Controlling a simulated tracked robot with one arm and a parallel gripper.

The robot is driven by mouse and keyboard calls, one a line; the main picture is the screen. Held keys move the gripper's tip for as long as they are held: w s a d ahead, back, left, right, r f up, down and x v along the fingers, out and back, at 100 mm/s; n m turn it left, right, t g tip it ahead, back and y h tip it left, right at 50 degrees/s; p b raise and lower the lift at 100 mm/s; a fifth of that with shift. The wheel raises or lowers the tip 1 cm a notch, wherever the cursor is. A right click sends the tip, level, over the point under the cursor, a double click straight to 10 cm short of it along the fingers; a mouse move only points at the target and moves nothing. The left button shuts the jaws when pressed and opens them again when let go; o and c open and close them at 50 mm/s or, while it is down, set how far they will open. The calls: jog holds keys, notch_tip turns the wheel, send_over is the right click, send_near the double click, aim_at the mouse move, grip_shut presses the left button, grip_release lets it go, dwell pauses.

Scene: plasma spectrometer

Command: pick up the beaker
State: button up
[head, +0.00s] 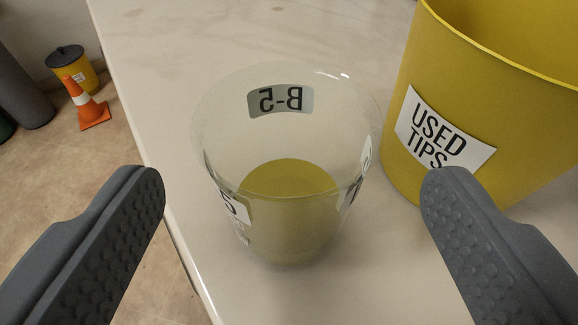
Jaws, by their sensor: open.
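The beaker (285,215) is clear, with yellowish liquid in its lower part. It stands upright on the pale worktop in the middle of the view. A label on its far wall reads "B-5" mirrored through the glass, and other labels show partly on its near and right sides. My gripper (293,195) is open, with one grey finger at the left and one at the right of the view. The beaker appears between the fingers, with a visible gap on each side. I cannot tell how far ahead of the fingertips it is.
A yellow bin (487,75) labelled "USED TIPS" stands close to the beaker at the right, behind the right finger. The worktop (180,45) is clear behind the beaker. Its left edge drops to the floor, where an orange cone (87,108) and a lidded yellow container (72,65) stand.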

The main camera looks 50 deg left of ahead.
aim_at(282, 72)
jog(key=x, duration=0.4)
jog(key=shift+w+a+f, duration=0.1)
jog(key=shift+w+a, duration=0.05)
jog(key=shift+a, duration=0.1)
jog(key=c, duration=1.1)
jog(key=shift+r, duration=1.9)
jog(key=s+d+b, duration=0.1)
jog(key=s+b, duration=0.2)
jog(key=s, duration=0.2)
jog(key=s+d+b, duration=0.1)
jog(key=s+b, duration=0.2)
jog(key=s, duration=0.2)
jog(key=s+d+r+b, duration=0.1)
jog(key=s+b, duration=0.1)
jog(key=s, duration=0.3)
jog(key=shift+s+r+b, duration=0.1)
jog(key=shift+s+b, duration=0.3)
